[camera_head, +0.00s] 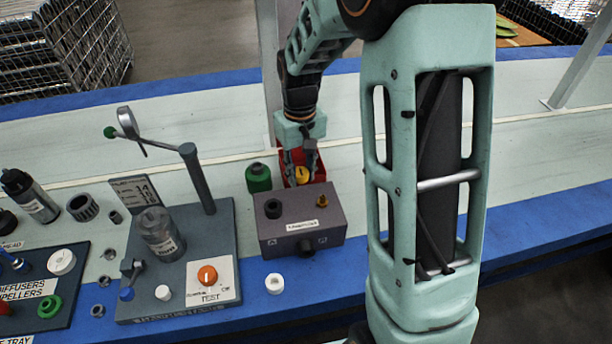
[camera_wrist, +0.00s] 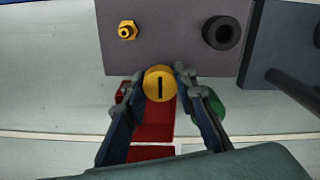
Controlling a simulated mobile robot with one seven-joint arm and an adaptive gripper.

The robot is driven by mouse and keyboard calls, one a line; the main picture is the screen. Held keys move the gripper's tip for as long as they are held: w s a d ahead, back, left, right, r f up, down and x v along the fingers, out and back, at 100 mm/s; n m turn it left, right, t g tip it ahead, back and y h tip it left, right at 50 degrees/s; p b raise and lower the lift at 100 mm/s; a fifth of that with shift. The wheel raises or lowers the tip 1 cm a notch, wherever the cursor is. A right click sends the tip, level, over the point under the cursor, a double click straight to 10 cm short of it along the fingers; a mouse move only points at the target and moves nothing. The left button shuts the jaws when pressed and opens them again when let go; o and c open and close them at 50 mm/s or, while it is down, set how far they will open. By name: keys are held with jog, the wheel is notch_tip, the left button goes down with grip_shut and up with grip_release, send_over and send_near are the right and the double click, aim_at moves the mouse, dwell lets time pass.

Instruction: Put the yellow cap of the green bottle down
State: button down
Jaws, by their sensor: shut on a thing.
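The yellow cap (camera_head: 303,174) is round with a dark slot across its top. My gripper (camera_head: 301,168) is shut on it, one finger on each side, behind the grey box. In the wrist view the yellow cap (camera_wrist: 160,83) sits between the fingertips of my gripper (camera_wrist: 157,82), above a red tray (camera_wrist: 153,154). I cannot tell whether the cap touches the tray. The green bottle (camera_head: 259,180) stands upright just left of the gripper; in the wrist view the green bottle (camera_wrist: 216,104) is partly hidden behind a finger.
The grey box (camera_head: 275,238), with a black ring and brass fitting on top, stands close in front of the cap. A test stand (camera_head: 225,235) with a post is at left. A white ring (camera_head: 274,283) lies in front. The conveyor behind is mostly clear.

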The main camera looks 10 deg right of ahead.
jog(key=w+f, duration=0.3)
jog(key=w, duration=0.1)
jog(key=w+d+f+b, duration=0.1)
jog(key=w+f, duration=0.2)
jog(key=w, duration=0.1)
jog(key=w+d+f+b, duration=0.1)
jog(key=w+f, duration=0.2)
jog(key=w, duration=0.1)
jog(key=shift+w+d, duration=0.2)
jog(key=shift+d, duration=0.05)
jog(key=shift+w+d+f, duration=0.1)
jog(key=shift+w+f, duration=0.4)
jog(key=shift+f+b, duration=0.4)
jog(key=shift+f, duration=1.05)
jog(key=shift+f, duration=0.2)
jog(key=c, duration=1.6)
grip_release()
jog(key=shift+r, duration=0.15)
